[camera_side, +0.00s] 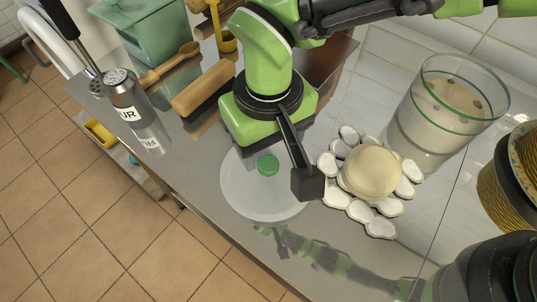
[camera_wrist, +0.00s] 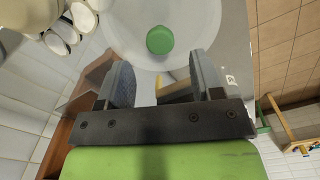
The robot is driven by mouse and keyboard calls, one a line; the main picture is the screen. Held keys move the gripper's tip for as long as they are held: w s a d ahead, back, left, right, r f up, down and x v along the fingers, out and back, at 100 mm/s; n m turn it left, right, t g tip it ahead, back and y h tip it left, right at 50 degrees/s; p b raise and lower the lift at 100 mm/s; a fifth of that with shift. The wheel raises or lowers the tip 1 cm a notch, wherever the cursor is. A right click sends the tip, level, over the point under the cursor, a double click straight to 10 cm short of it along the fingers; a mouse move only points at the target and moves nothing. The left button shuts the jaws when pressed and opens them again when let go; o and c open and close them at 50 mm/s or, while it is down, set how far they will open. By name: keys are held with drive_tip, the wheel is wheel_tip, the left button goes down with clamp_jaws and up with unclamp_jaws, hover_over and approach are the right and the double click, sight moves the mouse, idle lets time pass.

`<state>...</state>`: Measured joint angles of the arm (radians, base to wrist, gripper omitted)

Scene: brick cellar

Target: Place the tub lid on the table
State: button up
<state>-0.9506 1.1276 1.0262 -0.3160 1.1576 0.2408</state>
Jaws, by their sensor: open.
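The tub lid (camera_side: 236,192) is a pale, translucent round disc with a green knob (camera_side: 268,165) at its middle. It lies flat on the shiny steel table (camera_side: 330,262), close to the front edge. My gripper (camera_wrist: 158,68) is open and empty, with its fingers apart and the lid's knob (camera_wrist: 160,40) just beyond the fingertips in the wrist view. The clear tub (camera_side: 418,120) stands open to the right with pale dough inside.
A dough ball (camera_side: 372,171) sits among white shell-like pieces right of the lid. A brush (camera_side: 203,87), a wooden spoon (camera_side: 169,63), a labelled shaker (camera_side: 125,97) and a green container (camera_side: 145,35) stand at the left. A woven basket (camera_side: 505,195) is far right.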

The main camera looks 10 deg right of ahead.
sight(269, 163)
wheel_tip(269, 163, up, 6)
drive_tip(key=shift+r, duration=0.15)
drive_tip(key=w+d+r+m+t+y, duration=0.2)
drive_tip(key=w+d+r+m, duration=0.15)
drive_tip(key=d+r, duration=1.3)
drive_tip(key=s+d+m+t, duration=0.5)
drive_tip(key=s+d, duration=0.9)
drive_tip(key=d, duration=0.1)
drive_tip(key=shift+d, duration=0.2)
